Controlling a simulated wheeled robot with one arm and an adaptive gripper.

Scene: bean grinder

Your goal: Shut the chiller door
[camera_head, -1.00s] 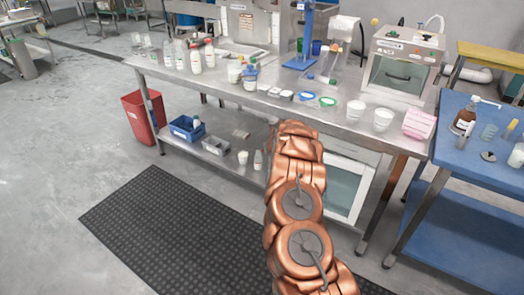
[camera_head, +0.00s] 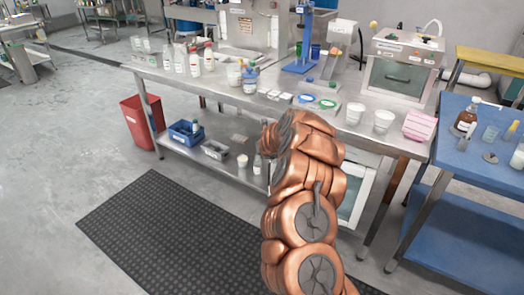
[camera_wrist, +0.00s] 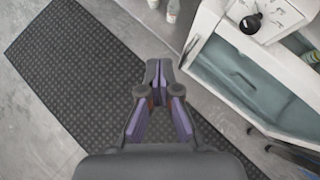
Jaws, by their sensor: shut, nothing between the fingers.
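The chiller, a white cabinet with a pale glass door, stands under the steel bench; part of its door (camera_head: 356,197) shows beside my arm in the head view. In the wrist view the white-framed glass door (camera_wrist: 252,88) fills the right side and appears to stand open. White boxes (camera_wrist: 262,18) and a dark round item show past its upper edge. A dark handle (camera_wrist: 290,152) shows at its lower right. My gripper (camera_wrist: 158,68) is shut and empty, left of the door frame and apart from it in the picture, over the floor. My arm hides much of the chiller in the head view.
The steel bench (camera_head: 225,91) carries bottles, cups and equipment. Its lower shelf holds a blue bin (camera_head: 186,133) and small containers. A blue cart (camera_head: 455,215) stands to the right. The black mat (camera_head: 165,220) and the floor in front are clear.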

